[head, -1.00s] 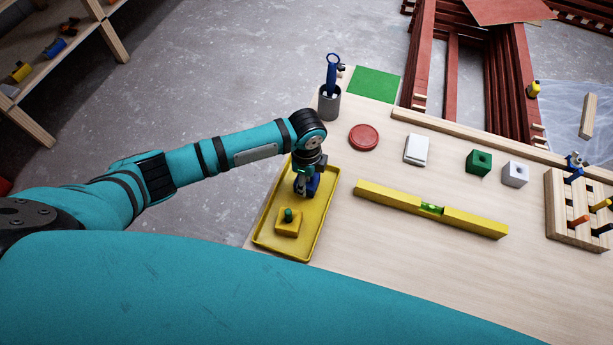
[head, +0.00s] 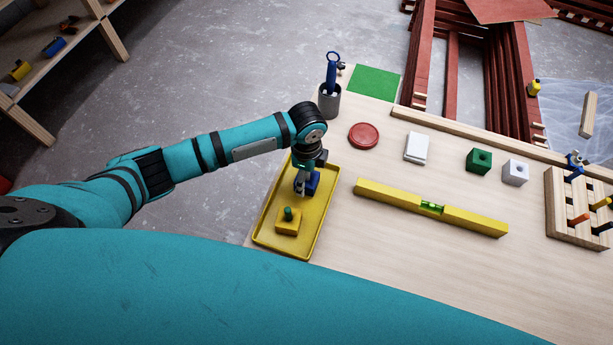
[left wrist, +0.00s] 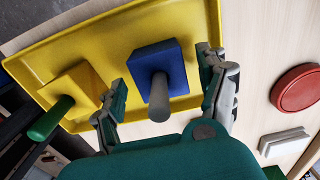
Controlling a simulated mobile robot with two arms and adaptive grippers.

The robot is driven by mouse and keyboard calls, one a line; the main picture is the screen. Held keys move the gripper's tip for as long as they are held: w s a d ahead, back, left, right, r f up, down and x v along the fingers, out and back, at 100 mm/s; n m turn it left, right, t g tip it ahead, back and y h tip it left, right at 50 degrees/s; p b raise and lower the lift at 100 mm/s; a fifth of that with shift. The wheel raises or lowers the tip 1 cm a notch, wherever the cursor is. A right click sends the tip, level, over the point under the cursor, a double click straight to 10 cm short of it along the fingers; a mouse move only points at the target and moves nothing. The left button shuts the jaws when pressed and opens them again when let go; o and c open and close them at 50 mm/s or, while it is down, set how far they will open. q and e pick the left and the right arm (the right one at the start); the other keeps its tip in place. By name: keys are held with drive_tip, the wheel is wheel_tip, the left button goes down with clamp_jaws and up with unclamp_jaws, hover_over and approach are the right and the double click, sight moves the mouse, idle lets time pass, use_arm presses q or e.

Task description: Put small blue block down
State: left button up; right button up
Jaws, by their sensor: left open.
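The small blue block (left wrist: 156,58), with a grey peg (left wrist: 159,98) in it, sits in the yellow tray (left wrist: 122,30) in the left wrist view. In the head view the blue block (head: 313,182) shows partly behind my gripper, toward the tray's far end. My left gripper (left wrist: 160,82) is open, with one finger on each side of the block and its peg, and gaps show between them. It also shows in the head view (head: 302,190) over the tray. A yellow block (head: 288,222) with a green peg stands nearer in the same tray. My right gripper is not in view.
A yellow spirit level (head: 432,208) lies right of the tray. A red disc (head: 364,136), a white block (head: 417,149) and a grey cup (head: 329,104) with a blue tool stand behind. A slotted wooden rack (head: 560,215) is at right. The table's front middle is clear.

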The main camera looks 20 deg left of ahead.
use_arm(q)
wheel_tip(320, 180, up, 11)
drive_tip(key=shift+f+b, duration=0.2)
drive_tip(key=shift+b, duration=0.25)
idle(0.3)
